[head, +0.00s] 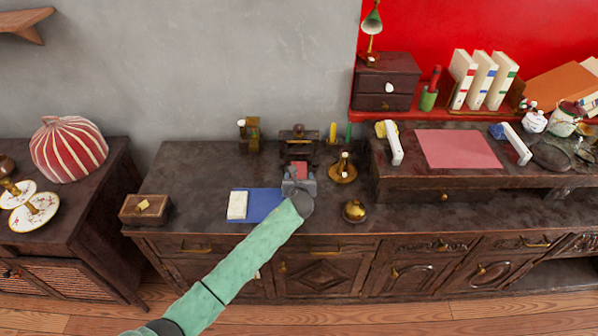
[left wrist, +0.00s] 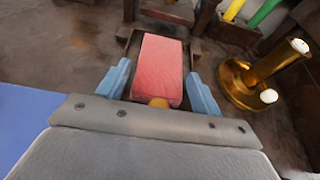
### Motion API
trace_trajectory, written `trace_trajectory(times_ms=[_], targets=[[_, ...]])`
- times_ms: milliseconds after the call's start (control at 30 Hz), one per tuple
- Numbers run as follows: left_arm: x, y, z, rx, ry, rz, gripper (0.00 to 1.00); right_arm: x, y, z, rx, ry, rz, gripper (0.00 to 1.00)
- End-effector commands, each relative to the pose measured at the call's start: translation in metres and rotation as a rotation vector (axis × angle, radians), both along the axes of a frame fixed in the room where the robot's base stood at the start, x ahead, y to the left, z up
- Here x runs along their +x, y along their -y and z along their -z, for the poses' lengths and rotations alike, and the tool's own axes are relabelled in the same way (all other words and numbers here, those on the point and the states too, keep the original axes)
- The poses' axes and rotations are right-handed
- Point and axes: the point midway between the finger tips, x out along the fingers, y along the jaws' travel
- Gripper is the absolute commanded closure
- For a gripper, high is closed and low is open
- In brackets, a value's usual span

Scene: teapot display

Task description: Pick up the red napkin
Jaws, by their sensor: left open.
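The red napkin (head: 299,169) is a small red block-like piece in a dark holder on the dark wooden cabinet. In the left wrist view the napkin (left wrist: 158,65) lies between my two blue-grey fingers. My left gripper (head: 299,177) is open, reaching in from the front with one finger on each side of it. I cannot tell whether either finger touches it. A small yellow-brown piece (left wrist: 159,103) shows at the napkin's near end. The napkin's near part is partly hidden by my gripper in the head view. My right gripper is not in view.
A brass candle holder (head: 343,170) stands close to the right of my left gripper. A blue mat (head: 264,205) with a white block (head: 237,205) lies to its left. A brass bell-like object (head: 354,211) is at the front right. A wooden box (head: 146,209) is far left.

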Motion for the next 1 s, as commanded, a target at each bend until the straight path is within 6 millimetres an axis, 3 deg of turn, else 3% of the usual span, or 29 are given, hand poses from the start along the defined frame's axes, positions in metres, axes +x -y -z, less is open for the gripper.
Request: trace_trajectory(times_ms=[300, 500, 900, 1000], targets=[[0.004, 0.000, 0.003, 0.001, 0.000, -0.001, 0.35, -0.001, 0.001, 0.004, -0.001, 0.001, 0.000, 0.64], [0.004, 0.000, 0.003, 0.001, 0.000, -0.001, 0.68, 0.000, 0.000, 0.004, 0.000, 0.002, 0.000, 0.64], [0.005, -0.001, -0.008, 0.001, 0.003, -0.001, 0.68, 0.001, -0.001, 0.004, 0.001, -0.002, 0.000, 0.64], [0.006, -0.001, -0.022, 0.000, 0.004, 0.000, 0.68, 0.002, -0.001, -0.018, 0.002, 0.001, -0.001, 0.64]])
